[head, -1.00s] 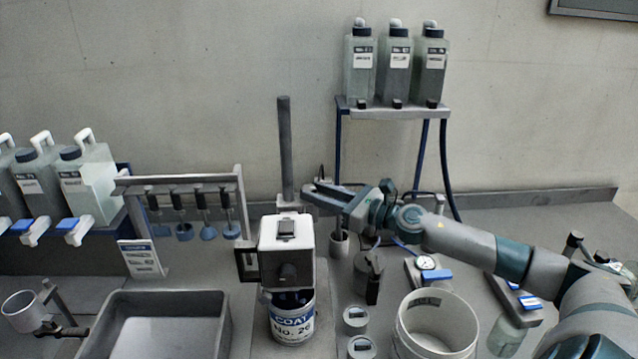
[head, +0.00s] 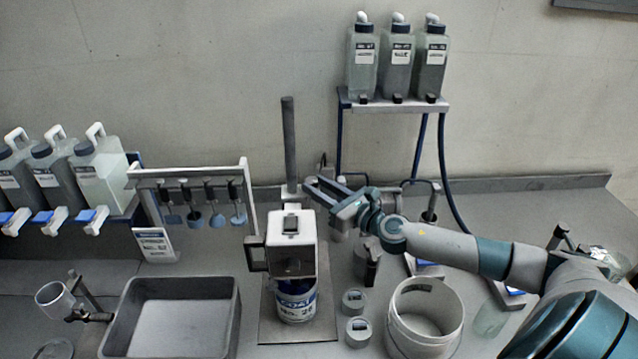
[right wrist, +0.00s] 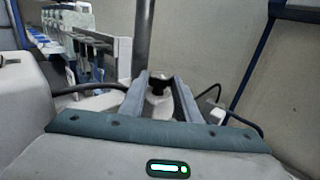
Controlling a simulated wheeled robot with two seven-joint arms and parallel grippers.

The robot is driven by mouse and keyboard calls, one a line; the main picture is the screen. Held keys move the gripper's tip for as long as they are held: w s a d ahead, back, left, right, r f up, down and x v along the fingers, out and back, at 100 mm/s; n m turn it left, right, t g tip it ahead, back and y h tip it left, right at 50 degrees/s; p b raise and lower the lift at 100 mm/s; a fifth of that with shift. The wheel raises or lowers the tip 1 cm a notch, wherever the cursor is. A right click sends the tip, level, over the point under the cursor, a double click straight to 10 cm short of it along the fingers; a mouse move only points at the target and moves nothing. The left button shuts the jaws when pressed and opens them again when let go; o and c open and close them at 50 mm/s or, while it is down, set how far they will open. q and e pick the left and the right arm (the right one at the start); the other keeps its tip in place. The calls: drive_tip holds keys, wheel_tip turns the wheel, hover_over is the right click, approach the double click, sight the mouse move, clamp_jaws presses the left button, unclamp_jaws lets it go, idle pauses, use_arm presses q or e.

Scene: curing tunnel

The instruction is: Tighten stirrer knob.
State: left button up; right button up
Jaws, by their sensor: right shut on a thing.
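The stirrer has a dark upright post (head: 289,150) and a white box-shaped head (head: 290,240). Below the head stands a labelled can (head: 297,302). My right gripper (head: 311,187) reaches in from the right to the side of the post, just behind the head. In the right wrist view its two fingers (right wrist: 159,82) are shut on a small dark knob (right wrist: 158,80) in front of a pale block near the post. The knob is mostly hidden by the fingers in the head view. My left gripper is not in view.
A grey tray (head: 232,318) and a rack of hanging stirrers (head: 190,180) are at the left. A white bucket (head: 456,325) and two small lidded pots (head: 354,301) stand at the front right. Bottles stand on a raised shelf (head: 440,105) behind.

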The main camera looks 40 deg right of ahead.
drive_tip(key=o, duration=1)
drive_tip(key=shift+o, duration=0.2)
drive_tip(key=shift+s, duration=0.15)
drive_tip(key=s+d+b, duration=0.3)
drive_tip(key=s+b, duration=0.2)
drive_tip(key=s, duration=1.2)
idle(0.4)
